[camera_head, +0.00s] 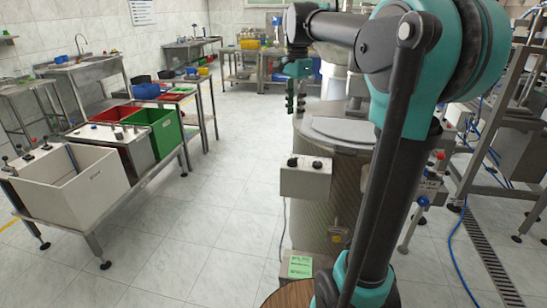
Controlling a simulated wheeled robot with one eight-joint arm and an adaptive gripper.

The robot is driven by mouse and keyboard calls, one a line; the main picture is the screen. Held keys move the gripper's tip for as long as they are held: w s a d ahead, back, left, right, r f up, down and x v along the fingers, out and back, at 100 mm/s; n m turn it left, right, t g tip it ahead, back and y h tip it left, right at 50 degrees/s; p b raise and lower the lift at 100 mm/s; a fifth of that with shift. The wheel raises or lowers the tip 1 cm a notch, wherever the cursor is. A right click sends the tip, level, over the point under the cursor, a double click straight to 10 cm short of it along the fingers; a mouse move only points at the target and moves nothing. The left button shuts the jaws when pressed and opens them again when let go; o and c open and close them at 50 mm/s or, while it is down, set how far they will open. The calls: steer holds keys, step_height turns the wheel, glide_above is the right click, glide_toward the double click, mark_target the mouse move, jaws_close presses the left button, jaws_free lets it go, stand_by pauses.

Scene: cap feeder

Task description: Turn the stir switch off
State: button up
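A pale control box (305,182) is mounted on the front of a round metal vessel (342,195). Two small dark knobs sit on its top, a left knob (292,162) and a right knob (317,164). No readable label shows which is the stir switch, and the knobs' settings are too small to tell. My gripper (295,108) hangs pointing down above and behind the box in the picture, apart from the knobs. It seems to hold nothing. Its fingers are small and seen edge-on, so their opening is unclear.
The vessel has a grey lid (343,130). My arm hides part of its right side. A box with a green label (300,266) stands low in front. At left, a metal bench carries a white bin (70,185) and a green bin (160,130). The tiled floor between is clear.

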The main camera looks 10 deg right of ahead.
mark_target(292, 158)
step_height(292, 158, down, 17)
steer(key=shift+f, duration=0.15)
stand_by(0.5)
jaws_close()
